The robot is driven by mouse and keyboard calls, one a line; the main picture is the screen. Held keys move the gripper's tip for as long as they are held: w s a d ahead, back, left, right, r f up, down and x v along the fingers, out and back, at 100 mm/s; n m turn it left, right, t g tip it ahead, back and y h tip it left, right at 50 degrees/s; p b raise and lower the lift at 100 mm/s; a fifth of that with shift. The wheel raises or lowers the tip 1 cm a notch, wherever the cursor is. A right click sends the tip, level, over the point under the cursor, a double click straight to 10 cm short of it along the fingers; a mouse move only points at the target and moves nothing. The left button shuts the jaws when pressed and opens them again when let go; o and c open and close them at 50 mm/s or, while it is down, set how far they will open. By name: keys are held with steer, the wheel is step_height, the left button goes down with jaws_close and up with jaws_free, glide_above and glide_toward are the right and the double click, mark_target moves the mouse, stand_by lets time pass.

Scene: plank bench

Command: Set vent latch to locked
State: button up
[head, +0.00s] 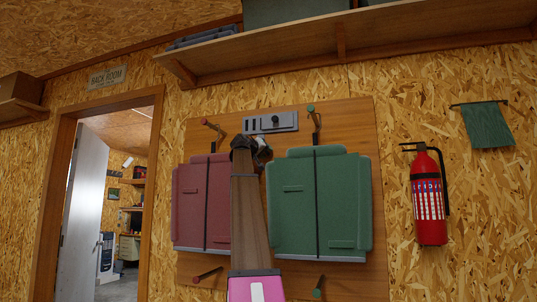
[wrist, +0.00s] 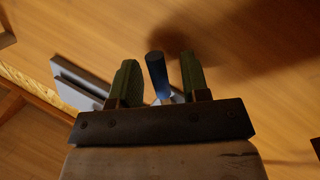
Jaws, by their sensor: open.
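The vent latch is a grey metal plate (head: 283,126) with a dark knob (head: 275,119) and dark slots to its left, at the top of the wooden board. My gripper (head: 254,146) is just below the plate in the head view. In the wrist view my gripper (wrist: 158,78) is open, with its two green fingers apart. The dark blue cylindrical knob (wrist: 156,66) shows between them with a gap on each side. I cannot tell whether the fingers reach around it in depth. Part of the grey plate (wrist: 77,82) shows at left; the rest is hidden behind the fingers.
A red case (head: 192,205) and a green case (head: 340,205) hang on the wooden board (head: 365,125), either side of my arm. Pegs (head: 207,274) stick out of the board. A shelf (head: 370,48) runs above. A fire extinguisher (head: 428,200) hangs at right; a doorway is at left.

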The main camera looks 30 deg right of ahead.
steer(key=shift+x, duration=1.2)
jaws_close()
steer(key=shift+s+d+r+n+h, duration=0.25)
steer(key=shift+s+r+n+h, duration=0.05)
steer(key=shift+n, duration=0.5)
jaws_free()
steer(key=v, duration=1)
steer(key=shift+s+a, duration=0.15)
steer(key=shift+a, duration=0.2)
